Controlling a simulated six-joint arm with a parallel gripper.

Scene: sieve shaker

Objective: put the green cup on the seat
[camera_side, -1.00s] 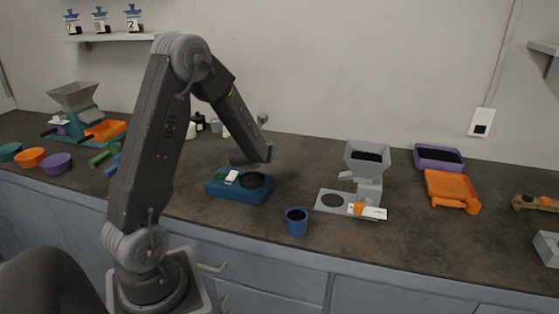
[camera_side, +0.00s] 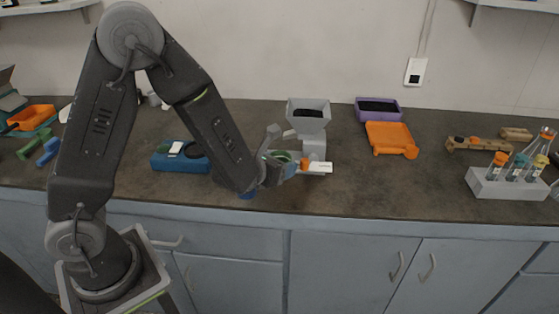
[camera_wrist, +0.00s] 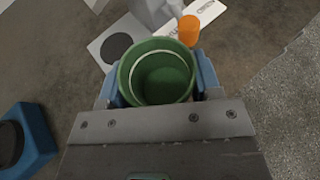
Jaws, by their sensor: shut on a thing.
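The green cup (camera_wrist: 163,82) is between the blue-padded fingers of my gripper (camera_wrist: 160,78) in the wrist view, which are shut on it. I look down into its open mouth, and it appears empty. In the side view my gripper (camera_side: 282,160) holds the cup (camera_side: 280,155), mostly hidden, in front of the grey hopper device. A dark round spot, probably the seat (camera_wrist: 116,47), lies on the device's pale base plate (camera_wrist: 98,42), just beyond the cup. The cup appears apart from this spot. The spot is hidden in the side view.
An orange piece (camera_wrist: 189,30) and a white label card (camera_side: 319,167) lie by the grey hopper (camera_side: 308,125). A blue unit (camera_side: 180,161) with a dark disc is to the left. Orange and purple trays stand at right.

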